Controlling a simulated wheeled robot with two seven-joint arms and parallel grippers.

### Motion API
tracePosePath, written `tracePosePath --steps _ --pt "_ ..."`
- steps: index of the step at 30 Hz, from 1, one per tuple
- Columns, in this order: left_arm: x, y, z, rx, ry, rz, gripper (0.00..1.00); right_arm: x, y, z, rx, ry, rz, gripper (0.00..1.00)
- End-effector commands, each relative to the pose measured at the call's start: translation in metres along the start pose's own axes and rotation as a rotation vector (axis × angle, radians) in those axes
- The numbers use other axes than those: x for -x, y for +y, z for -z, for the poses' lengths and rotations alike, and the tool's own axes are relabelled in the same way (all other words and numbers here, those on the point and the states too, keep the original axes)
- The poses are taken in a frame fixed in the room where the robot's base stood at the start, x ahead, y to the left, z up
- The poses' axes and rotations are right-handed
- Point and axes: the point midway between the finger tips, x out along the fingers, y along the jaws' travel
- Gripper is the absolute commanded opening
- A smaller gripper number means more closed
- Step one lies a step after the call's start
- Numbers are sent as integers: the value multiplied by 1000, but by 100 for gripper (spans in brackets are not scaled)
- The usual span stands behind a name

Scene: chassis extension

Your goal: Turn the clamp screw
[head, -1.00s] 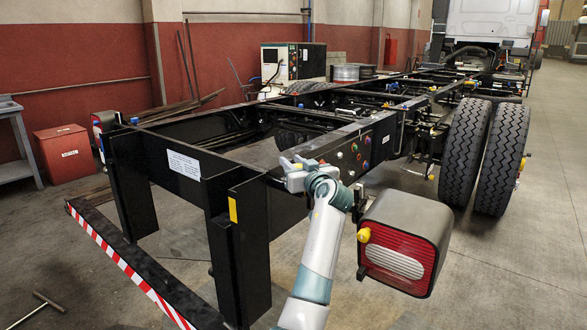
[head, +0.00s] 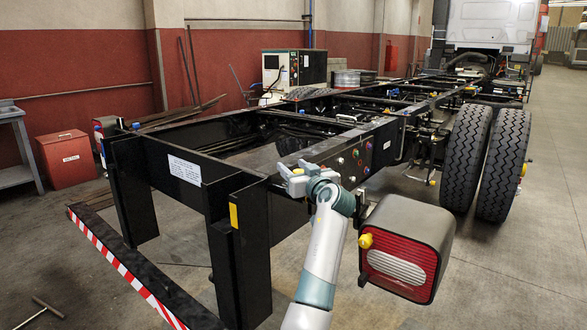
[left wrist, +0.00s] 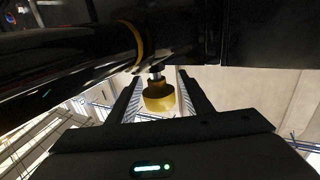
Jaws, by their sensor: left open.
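A yellow knob (left wrist: 158,97) on a short metal stem, which looks like the clamp screw, hangs below a dark beam (left wrist: 60,57) in the left wrist view. My left gripper (left wrist: 157,85) is open, with its two dark fingers on either side of the knob. I see a gap on both sides and cannot tell whether the knob is at finger depth. In the head view my left gripper (head: 283,172) is at the top rear corner of the black chassis frame (head: 290,213). The clamp screw is not discernible there. My right gripper is not in view.
A tail lamp box (head: 410,215) with a yellow knob (head: 365,241) is right of my left arm. A striped bar (head: 125,273) lies low at the left. Double wheels (head: 490,160) stand farther back. Open floor is at the right.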

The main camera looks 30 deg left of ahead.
Motion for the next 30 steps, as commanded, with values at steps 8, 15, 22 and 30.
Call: tracePosePath --steps 8,15,22,30 --pt "0 0 18 3 1 -1 46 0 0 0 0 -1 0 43" --pt "11 9 49 3 1 -3 46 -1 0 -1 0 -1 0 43" --pt "45 31 73 3 2 -3 46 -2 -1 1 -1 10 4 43" --pt "80 54 98 1 1 -2 46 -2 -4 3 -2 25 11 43"
